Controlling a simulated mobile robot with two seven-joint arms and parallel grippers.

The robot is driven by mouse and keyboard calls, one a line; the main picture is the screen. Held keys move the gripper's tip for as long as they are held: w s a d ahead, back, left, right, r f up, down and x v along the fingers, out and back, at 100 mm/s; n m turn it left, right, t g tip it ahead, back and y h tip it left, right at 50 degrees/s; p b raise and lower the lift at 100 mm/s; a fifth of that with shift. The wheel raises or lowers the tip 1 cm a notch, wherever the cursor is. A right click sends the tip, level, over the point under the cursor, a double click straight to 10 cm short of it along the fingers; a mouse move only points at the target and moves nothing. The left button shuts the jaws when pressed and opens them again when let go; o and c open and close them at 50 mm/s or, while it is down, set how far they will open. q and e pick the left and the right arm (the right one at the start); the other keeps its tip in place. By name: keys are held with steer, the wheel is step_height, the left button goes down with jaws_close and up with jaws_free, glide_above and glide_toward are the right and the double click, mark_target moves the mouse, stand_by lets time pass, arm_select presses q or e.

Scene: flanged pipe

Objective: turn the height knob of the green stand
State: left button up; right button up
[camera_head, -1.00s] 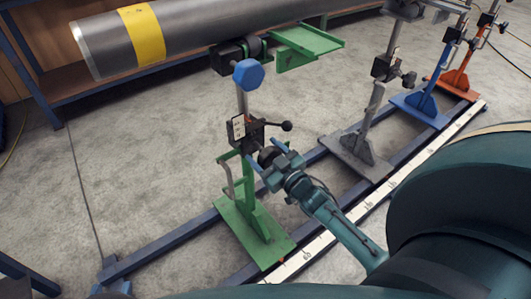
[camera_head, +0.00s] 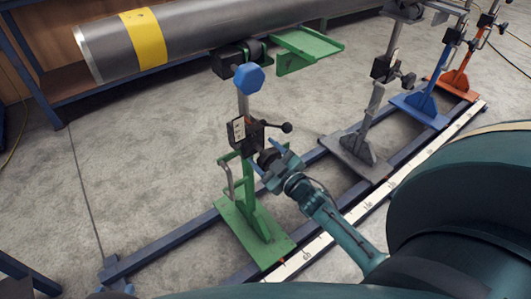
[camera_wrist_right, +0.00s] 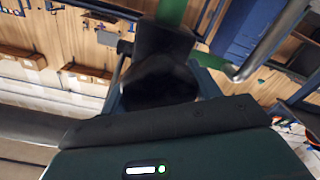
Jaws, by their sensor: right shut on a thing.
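The green stand (camera_head: 250,225) stands upright on the rail frame at the centre of the head view. Its black clamp block (camera_head: 243,135) sits on the post, with a lever and black ball to the right. My right gripper (camera_head: 269,160) reaches in from the lower right and is shut on the dark round height knob (camera_head: 267,157) beside the block. In the right wrist view the knob (camera_wrist_right: 158,82) fills the space between the two fingers, and its front is in deep shadow. My left gripper is not in view.
A steel pipe (camera_head: 215,30) with a yellow band lies above the stand, near a blue hex knob (camera_head: 249,77) and a green bracket (camera_head: 308,46). Grey (camera_head: 355,150), blue (camera_head: 420,106) and orange (camera_head: 458,80) stands line the rail to the right. Concrete floor is clear at left.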

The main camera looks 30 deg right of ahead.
steer(key=n, duration=0.2)
steer(key=shift+n, duration=0.4)
steer(key=n, duration=0.2)
steer(key=shift+f+n, duration=0.1)
steer(key=shift+n, duration=0.3)
steer(key=n, duration=0.4)
steer(key=shift+a+f, duration=0.1)
steer(key=n+b, duration=0.1)
steer(key=n, duration=0.3)
steer(key=n+b, duration=0.1)
steer(key=n, duration=0.2)
steer(key=shift+f, duration=0.1)
arm_select(q)
steer(key=shift+w+d+f+m+t+b, duration=0.15)
steer(key=shift+w+m+t+b, duration=0.1)
steer(key=shift+t, duration=0.25)
steer(key=shift+w+d+r+m+t+b, duration=0.15)
steer(key=shift+w+t+b, duration=0.1)
steer(key=shift+t, duration=0.25)
arm_select(e)
steer(key=shift+n, duration=0.9)
arm_select(q)
steer(key=shift+a, duration=0.1)
arm_select(e)
steer(key=o, duration=1)
